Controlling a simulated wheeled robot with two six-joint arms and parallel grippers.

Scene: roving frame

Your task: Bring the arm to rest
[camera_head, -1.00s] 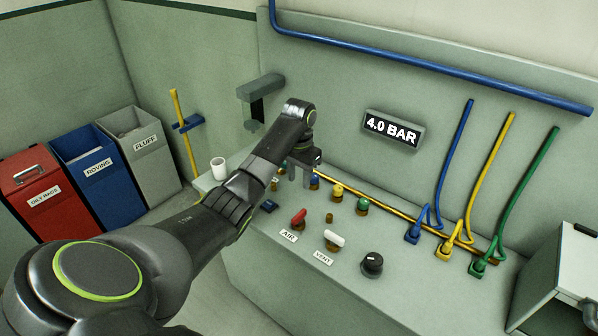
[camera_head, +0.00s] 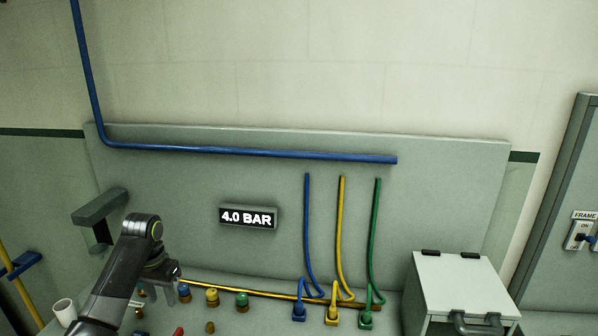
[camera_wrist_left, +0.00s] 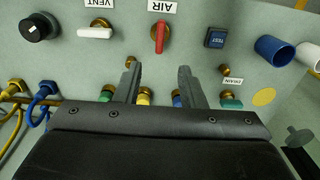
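My left arm (camera_head: 122,275) comes in from the lower left of the head view. Its gripper (camera_head: 163,276) hangs over the bench near the blue fitting (camera_head: 184,293). In the left wrist view the two fingers (camera_wrist_left: 157,78) are apart with nothing between them, so the gripper is open. The red AIR lever (camera_wrist_left: 160,38), the white VENT lever (camera_wrist_left: 95,32) and the blue TEST button (camera_wrist_left: 215,39) lie beyond the fingertips. My right gripper is not in view.
A 4.0 BAR display (camera_head: 248,217) is on the back panel. Blue (camera_head: 307,225), yellow (camera_head: 342,225) and green (camera_head: 376,225) hoses rise to its right. A pale box (camera_head: 460,285) stands at right, a white cup (camera_head: 65,311) at left.

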